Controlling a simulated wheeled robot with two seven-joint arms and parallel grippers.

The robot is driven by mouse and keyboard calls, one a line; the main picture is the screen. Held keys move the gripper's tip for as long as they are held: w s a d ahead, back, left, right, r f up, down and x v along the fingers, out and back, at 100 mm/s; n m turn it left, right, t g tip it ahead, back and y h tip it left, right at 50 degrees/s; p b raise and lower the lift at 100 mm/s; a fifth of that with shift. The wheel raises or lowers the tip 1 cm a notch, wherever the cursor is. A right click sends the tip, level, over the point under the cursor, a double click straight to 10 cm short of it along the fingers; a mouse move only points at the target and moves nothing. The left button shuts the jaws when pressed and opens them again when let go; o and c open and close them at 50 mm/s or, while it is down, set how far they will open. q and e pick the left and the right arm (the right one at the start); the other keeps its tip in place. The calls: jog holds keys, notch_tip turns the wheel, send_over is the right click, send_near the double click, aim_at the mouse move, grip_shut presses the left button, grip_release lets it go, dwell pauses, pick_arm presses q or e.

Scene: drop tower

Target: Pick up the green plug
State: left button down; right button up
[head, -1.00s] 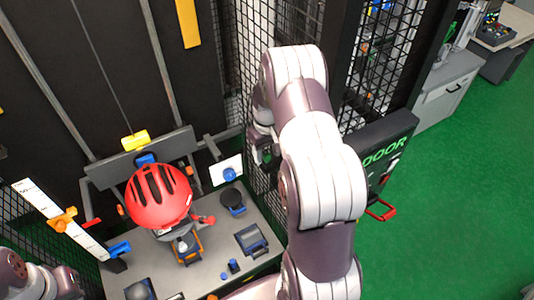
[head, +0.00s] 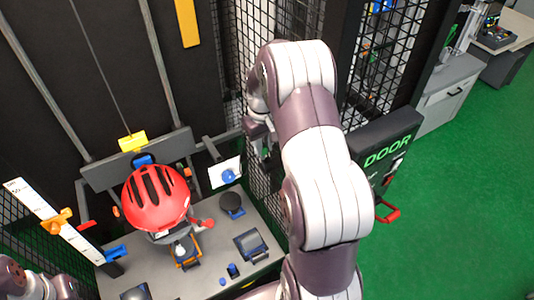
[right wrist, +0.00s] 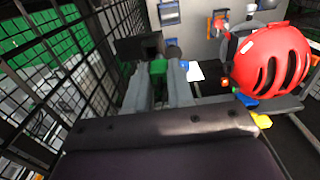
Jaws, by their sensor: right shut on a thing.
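The green plug (right wrist: 158,69) is between the two grey fingers of my right gripper (right wrist: 158,82) in the right wrist view. The fingers are shut on it. A dark block (right wrist: 138,48) lies right beside the plug; I cannot tell whether they touch. In the head view my right gripper (head: 262,138) is by the mesh wall, partly hidden by my own arm, and the plug cannot be made out there. My left gripper is out of view; only part of that arm shows at the lower left.
A red helmet (head: 156,198) sits above the grey table (head: 205,268), with a blue-and-black device (head: 251,244) to its right. Black mesh (head: 268,190) stands close to my right gripper. A DOOR box (head: 386,150) with a red handle is right of my arm. Green floor lies beyond.

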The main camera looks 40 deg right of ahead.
jog(key=w+a+b, duration=0.3)
jog(key=a+b, duration=0.3)
jog(key=a, duration=1.1)
notch_tip(320, 180, down, 26)
jog(key=s+n+b, duration=0.1)
jog(key=s+b, duration=0.1)
jog(key=b, duration=0.6)
jog(key=shift+b, duration=0.4)
notch_tip(320, 180, up, 26)
jog(key=m+p, duration=0.1)
jog(key=p, duration=0.8)
jog(key=shift+w, duration=0.45)
